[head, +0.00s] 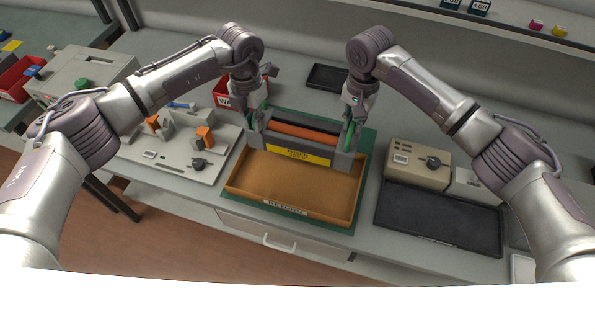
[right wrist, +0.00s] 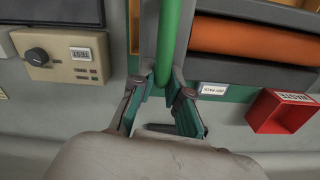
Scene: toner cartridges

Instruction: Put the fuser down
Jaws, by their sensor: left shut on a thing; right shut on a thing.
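The fuser (head: 303,132) is a grey frame with an orange roller, a yellow label on its near side and a green handle at each end. My left gripper (head: 257,117) is shut on its left handle, and my right gripper (head: 349,125) on its right handle. The right wrist view shows my right gripper (right wrist: 163,92) with the green handle (right wrist: 172,38) between its fingers. The fuser is level at the back of the brown RETURN tray (head: 287,206) and hides the tray's rear edge. I cannot tell whether it touches the tray or hangs above it.
The tray is on a green mat (head: 367,148); its front part is empty. Left is a grey panel (head: 190,165) with orange parts and a knob. Right are a beige tester box (head: 418,164) and a dark mat (head: 440,215). A red bin (head: 228,92) is behind.

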